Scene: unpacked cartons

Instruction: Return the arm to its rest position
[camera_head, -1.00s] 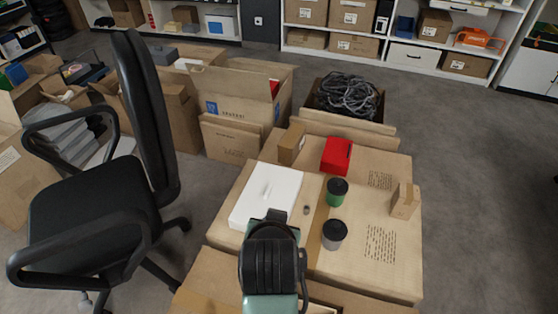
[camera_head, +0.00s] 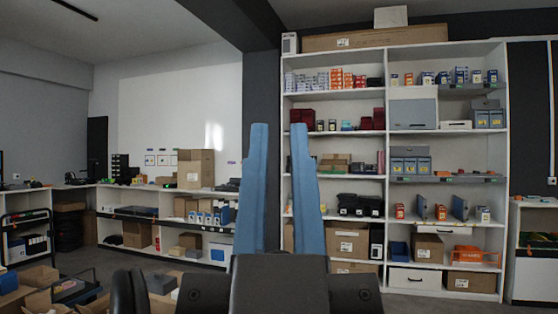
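My gripper (camera_head: 279,130) stands upright in the lower middle of the head view. Its two long blue fingers point up and are apart, with nothing between them. The dark gripper body is at the bottom edge of the picture. The fingers hide part of the dark pillar and the left edge of the shelf behind them. Nothing touches the fingers.
A tall white shelf (camera_head: 386,120) with boxes and bins stands behind, right of centre. A long low shelf (camera_head: 160,190) with cartons runs along the left wall. Open cartons (camera_head: 38,277) lie at bottom left. The space around the fingers looks clear.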

